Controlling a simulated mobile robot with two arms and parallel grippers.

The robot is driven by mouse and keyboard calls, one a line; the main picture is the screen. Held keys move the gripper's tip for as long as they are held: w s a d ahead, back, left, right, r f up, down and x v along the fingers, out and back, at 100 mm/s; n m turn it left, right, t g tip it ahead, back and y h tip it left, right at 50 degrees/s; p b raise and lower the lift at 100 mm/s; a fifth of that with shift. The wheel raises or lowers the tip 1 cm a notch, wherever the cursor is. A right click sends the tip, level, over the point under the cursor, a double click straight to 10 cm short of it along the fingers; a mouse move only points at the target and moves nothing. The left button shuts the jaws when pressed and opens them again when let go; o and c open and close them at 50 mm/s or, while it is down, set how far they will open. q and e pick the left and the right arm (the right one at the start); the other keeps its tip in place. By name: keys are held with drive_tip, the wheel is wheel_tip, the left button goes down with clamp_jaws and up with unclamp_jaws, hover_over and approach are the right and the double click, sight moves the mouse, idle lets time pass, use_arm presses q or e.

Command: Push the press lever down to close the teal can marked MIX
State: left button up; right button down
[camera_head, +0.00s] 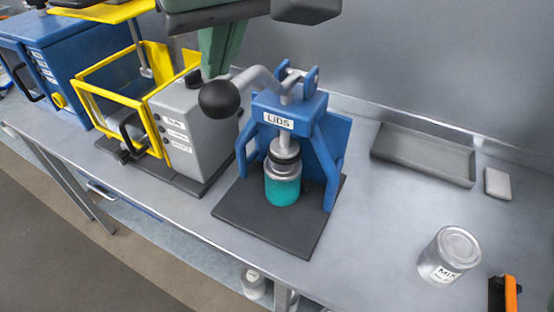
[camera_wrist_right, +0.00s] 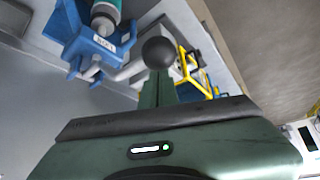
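The blue lid press (camera_head: 291,115), labelled LIDS, stands on a dark base plate. A teal can (camera_head: 283,189) stands upright under its ram, with a grey top; I see no MIX marking on it. The ram's dark end is at or just above that top; I cannot tell if they touch. The grey press lever (camera_head: 258,75) reaches left to a black ball knob (camera_head: 220,99). My right gripper (camera_head: 213,76) has its green fingers together and empty, just above or behind the knob. The knob (camera_wrist_right: 160,53) shows beyond the fingertips in the right wrist view. My left gripper is out of view.
A silver can (camera_head: 448,255) marked MIX stands on the bench at right. A grey tray (camera_head: 423,155) and a small pale block (camera_head: 497,183) lie behind it. An orange and black object (camera_head: 510,292) is at lower right. A grey machine with a yellow frame (camera_head: 120,95) stands left of the press.

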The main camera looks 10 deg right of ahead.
sight(217, 94)
drive_tip(key=shift+f, duration=0.15)
drive_tip(key=shift+s+a+f+b, duration=0.1)
drive_tip(key=shift+s+f+b, duration=0.05)
drive_tip(key=shift+f+b, duration=0.3)
drive_tip(key=shift+s+a+f+b, duration=0.1)
drive_tip(key=shift+f+b, duration=0.25)
drive_tip(key=shift+f, duration=0.05)
drive_tip(key=shift+s+a+f+b, duration=0.15)
drive_tip(key=shift+s+f+b, duration=0.05)
drive_tip(key=shift+f+b, duration=0.75)
drive_tip(key=shift+f, duration=0.2)
drive_tip(key=shift+s+f+b, duration=0.1)
drive_tip(key=shift+f+b, duration=0.6)
drive_tip(key=shift+f, duration=0.25)
drive_tip(key=shift+f, duration=0.15)
